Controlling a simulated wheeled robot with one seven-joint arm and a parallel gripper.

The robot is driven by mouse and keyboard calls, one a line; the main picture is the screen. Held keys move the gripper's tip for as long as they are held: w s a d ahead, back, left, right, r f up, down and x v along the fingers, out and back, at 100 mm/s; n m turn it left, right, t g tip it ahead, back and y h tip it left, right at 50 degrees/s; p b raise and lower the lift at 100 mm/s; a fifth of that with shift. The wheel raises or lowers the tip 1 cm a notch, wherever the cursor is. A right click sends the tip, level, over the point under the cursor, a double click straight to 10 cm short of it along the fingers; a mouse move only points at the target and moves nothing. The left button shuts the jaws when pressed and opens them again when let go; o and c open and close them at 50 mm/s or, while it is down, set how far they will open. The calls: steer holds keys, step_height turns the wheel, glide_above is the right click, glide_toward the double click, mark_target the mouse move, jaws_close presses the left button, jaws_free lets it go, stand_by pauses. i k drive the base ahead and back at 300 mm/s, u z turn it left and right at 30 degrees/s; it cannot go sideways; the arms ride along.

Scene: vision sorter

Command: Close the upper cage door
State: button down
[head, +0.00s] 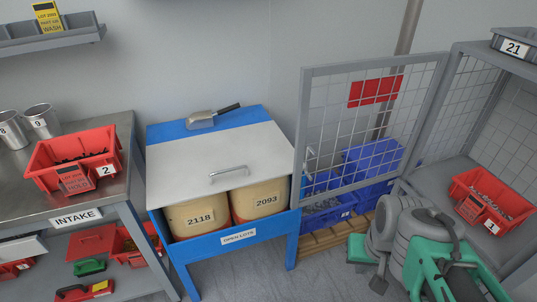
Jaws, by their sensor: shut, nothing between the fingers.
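The upper cage door (375,63) is a grey-framed wire mesh panel with a red plate (375,91) on it. It stands open, swung out to the left of the cage (452,95). Its right edge is beside the cage's front left post, and its free edge reaches left towards the blue bin. The cage's upper compartment is open to view. My green and grey arm is folded at the lower right, in front of the cage. I cannot make out my gripper; no fingertips show.
A red bin (490,200) labelled 1 sits inside the cage; a grey bin (512,44) labelled 21 is on top. Blue crates (372,160) stand behind the door.

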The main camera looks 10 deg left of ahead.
mark_target(364, 92)
steer(key=u, duration=0.95)
steer(key=i, duration=0.85)
steer(key=u, duration=0.7)
